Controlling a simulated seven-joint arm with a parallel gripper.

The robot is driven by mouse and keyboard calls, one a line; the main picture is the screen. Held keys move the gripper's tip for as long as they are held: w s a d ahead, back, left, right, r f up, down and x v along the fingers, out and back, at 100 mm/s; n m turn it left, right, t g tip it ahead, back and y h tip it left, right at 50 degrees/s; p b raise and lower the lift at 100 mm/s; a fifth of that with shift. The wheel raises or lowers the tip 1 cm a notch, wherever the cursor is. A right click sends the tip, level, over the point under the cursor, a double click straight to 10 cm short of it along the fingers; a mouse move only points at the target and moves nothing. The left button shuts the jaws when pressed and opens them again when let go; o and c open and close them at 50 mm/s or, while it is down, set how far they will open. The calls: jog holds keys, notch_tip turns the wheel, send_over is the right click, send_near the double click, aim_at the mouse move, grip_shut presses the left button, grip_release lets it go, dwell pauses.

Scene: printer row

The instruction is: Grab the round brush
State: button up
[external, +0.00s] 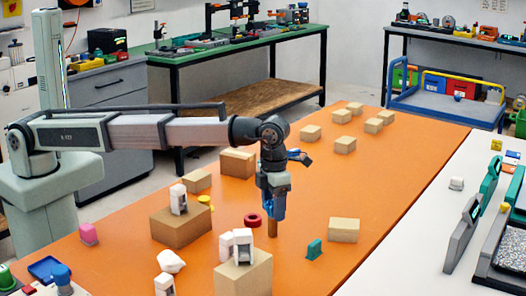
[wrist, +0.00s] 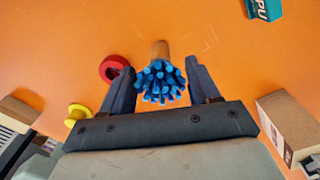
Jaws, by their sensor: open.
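The round brush has blue bristles (wrist: 160,82) and a brown wooden handle (wrist: 161,50). It stands on the orange table with its bristles up. In the external view its handle (external: 272,229) shows below my gripper (external: 273,205), which points straight down over it. In the wrist view my gripper (wrist: 159,74) is open, with one dark finger on each side of the bristles. A gap shows beside the right finger; the left finger is close to the bristles, and I cannot tell whether it touches.
A red ring (external: 252,220) lies just left of the brush, and a yellow piece (external: 205,201) lies beyond it. A teal block (external: 314,249) and a cardboard box (external: 344,230) are to the right. Several boxes stand around; the orange table (external: 390,190) is clear toward the back right.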

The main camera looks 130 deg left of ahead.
jog(key=shift+d+f, duration=0.1)
jog(key=shift+f, duration=1.8)
jog(key=c, duration=1.1)
jog(key=shift+r, duration=0.1)
